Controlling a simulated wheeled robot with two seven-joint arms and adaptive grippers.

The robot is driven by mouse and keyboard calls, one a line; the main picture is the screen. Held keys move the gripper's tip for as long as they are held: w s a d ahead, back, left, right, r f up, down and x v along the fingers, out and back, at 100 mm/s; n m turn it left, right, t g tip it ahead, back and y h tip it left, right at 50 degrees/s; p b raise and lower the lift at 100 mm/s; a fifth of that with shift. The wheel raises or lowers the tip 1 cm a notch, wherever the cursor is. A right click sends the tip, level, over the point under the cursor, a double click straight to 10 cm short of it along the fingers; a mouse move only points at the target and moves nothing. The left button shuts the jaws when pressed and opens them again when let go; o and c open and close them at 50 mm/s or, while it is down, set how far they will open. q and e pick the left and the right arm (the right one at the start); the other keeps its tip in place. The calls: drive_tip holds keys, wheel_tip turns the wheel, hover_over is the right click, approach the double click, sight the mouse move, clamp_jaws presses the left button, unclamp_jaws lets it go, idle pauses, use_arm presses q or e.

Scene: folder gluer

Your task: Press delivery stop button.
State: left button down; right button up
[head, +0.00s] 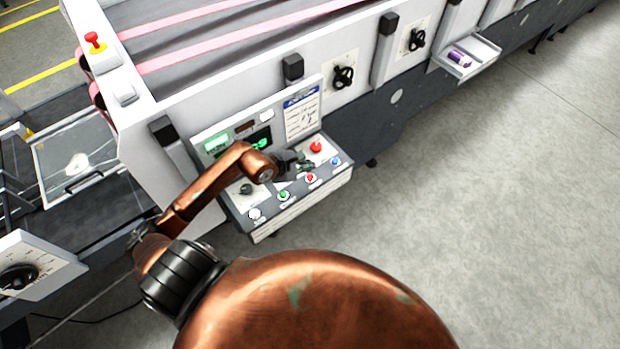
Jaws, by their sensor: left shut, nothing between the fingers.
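A control panel (240,219) juts from the side of the white machine. Along its front edge sit a white button (255,214), a green button (284,196), a small red button (311,178) and a blue button (336,161). A larger red button (316,147) stands behind the blue one. The labels are too small to read, so I cannot tell which is the delivery stop. My left gripper (306,165) is shut and empty over the panel, between the two red buttons; contact cannot be told. My right gripper is not in view.
A black knob (246,188) is on the panel's left part, partly beside my arm. A green display (259,139) and a paper sheet (302,113) stand behind. Open floor (480,200) lies right.

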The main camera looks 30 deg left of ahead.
sight(309, 178)
use_arm(q)
drive_tip(key=shift+f+b, duration=1.35)
drive_tip(key=shift+f, duration=0.75)
drive_tip(key=shift+f+b, duration=0.35)
drive_tip(key=shift+b, duration=0.15)
drive_tip(key=shift+f+b, duration=0.55)
idle(0.3)
idle(0.4)
drive_tip(key=shift+r+p, duration=0.5)
drive_tip(key=shift+r, duration=0.45)
drive_tip(key=shift+r, duration=0.15)
